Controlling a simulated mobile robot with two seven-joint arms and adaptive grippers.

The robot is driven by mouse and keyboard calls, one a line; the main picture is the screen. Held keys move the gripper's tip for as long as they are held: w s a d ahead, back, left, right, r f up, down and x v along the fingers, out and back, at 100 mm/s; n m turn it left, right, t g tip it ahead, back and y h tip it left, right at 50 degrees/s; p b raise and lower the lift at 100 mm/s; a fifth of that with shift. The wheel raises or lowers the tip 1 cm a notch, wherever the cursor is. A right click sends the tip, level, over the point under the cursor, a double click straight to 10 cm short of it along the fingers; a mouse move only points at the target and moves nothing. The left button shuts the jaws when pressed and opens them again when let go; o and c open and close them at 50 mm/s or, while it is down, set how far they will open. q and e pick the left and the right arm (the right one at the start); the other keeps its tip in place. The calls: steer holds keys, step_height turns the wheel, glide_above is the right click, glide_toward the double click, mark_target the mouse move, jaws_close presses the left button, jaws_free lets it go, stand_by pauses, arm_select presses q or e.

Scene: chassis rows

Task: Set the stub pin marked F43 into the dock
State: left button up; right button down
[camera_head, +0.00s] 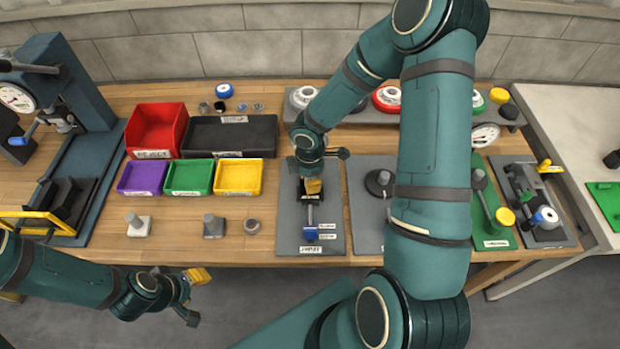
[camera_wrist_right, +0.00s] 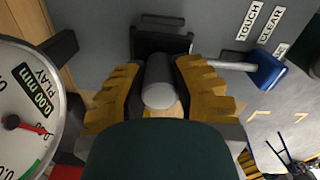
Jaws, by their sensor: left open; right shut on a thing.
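My right gripper (camera_head: 313,187) points down over a grey plate (camera_head: 327,240) on the bench. In the right wrist view its yellow-padded fingers (camera_wrist_right: 160,90) are shut on a grey cylindrical pin (camera_wrist_right: 160,85). The F43 mark does not show. A black bracket-like fixture (camera_wrist_right: 165,38), which looks like the dock, is at the pin's far end; I cannot tell how far the pin is seated. A grey rod with a blue handle (camera_head: 311,233) extends from the fixture. My left gripper (camera_head: 194,292) is open and empty in front of the bench edge.
Other grey stub parts (camera_head: 138,226) (camera_head: 213,227) stand on the bench at the left. Purple, green and yellow bins (camera_head: 239,177) lie behind them. A dial gauge (camera_wrist_right: 25,115) reading 0.00 mm play fills the wrist view's left. A green plate (camera_head: 492,215) is at right.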

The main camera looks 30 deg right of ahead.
steer(key=shift+f+b, duration=1.05)
steer(key=shift+b, duration=0.2)
stand_by(1.7)
steer(key=c, duration=0.8)
jaws_free()
step_height(320, 180, up, 12)
steer(key=shift+a+r, duration=0.1)
